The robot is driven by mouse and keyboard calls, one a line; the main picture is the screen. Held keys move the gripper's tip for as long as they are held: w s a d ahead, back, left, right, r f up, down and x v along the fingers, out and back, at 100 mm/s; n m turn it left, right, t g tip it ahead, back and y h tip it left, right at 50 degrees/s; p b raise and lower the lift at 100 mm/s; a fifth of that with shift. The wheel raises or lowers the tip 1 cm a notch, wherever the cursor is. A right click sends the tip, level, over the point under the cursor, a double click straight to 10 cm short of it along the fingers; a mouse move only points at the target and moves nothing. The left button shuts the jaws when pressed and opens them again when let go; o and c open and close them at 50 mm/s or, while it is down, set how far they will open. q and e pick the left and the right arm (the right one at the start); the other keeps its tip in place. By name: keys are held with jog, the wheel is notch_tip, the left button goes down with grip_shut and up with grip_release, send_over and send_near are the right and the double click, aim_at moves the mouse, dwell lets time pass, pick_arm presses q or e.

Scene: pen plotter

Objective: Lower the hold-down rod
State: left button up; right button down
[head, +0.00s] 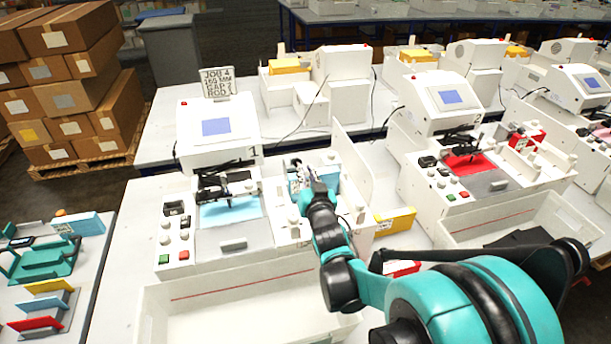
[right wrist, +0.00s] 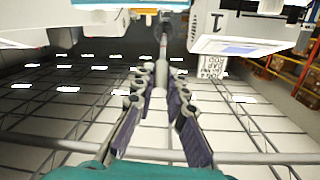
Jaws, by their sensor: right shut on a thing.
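The pen plotter marked 1 (head: 190,152) stands on the white bench, with a blue screen and a light blue sheet (head: 232,211) on its bed. My right gripper (head: 298,166) is at the right side of this machine, by a light blue block in a white holder. In the right wrist view my right gripper's fingers (right wrist: 160,88) are closed around the lower end of a thin, pale upright rod (right wrist: 163,48), which looks like the hold-down rod. In the head view the rod is mostly hidden by the gripper. My left gripper is not in view.
Plotter 2 (head: 440,103), with a red sheet, stands to the right. A white tray (head: 160,300) lies in front, and a yellow box (head: 396,220) sits between the machines. Cartons (head: 70,85) are stacked at the left.

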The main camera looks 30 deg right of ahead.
jog(key=shift+s+f, duration=0.1)
jog(key=shift+f, duration=0.1)
dwell(0.4)
jog(key=c, duration=1.5)
grip_release()
jog(key=shift+c, duration=0.2)
jog(key=f+v, duration=0.1)
jog(key=v, duration=1.1)
jog(key=shift+r, duration=0.35)
